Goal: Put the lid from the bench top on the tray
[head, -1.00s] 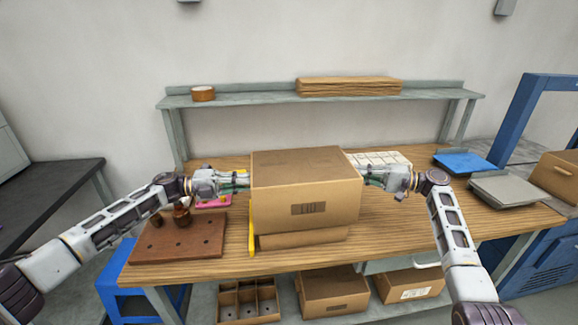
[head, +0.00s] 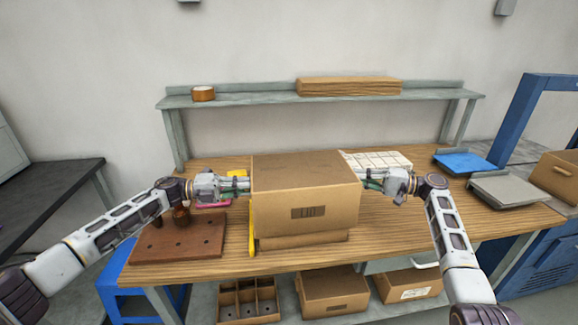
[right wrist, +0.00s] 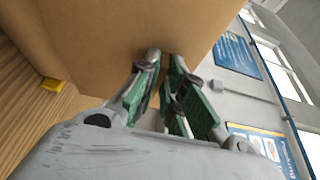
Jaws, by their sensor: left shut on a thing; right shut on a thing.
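The lid (head: 318,172), a large brown cardboard box shape with a barcode mark on its front, is held level between my two grippers. My left gripper (head: 246,185) is shut on its left side. My right gripper (head: 370,184) is shut on its right side; in the right wrist view, the green-padded fingers (right wrist: 170,90) meet the cardboard wall of the lid (right wrist: 130,35). A lower cardboard piece, apparently the tray (head: 300,241), shows as a strip under the lid's front edge. The rest of it is hidden, and I cannot tell whether the two touch.
A yellow strip (head: 252,228) stands beside the cardboard on the left. A brown holed board (head: 178,240) lies at the bench's left, a white gridded sheet (head: 380,160) behind, and grey (head: 503,189) and blue (head: 462,161) trays at right. The bench's front right is clear.

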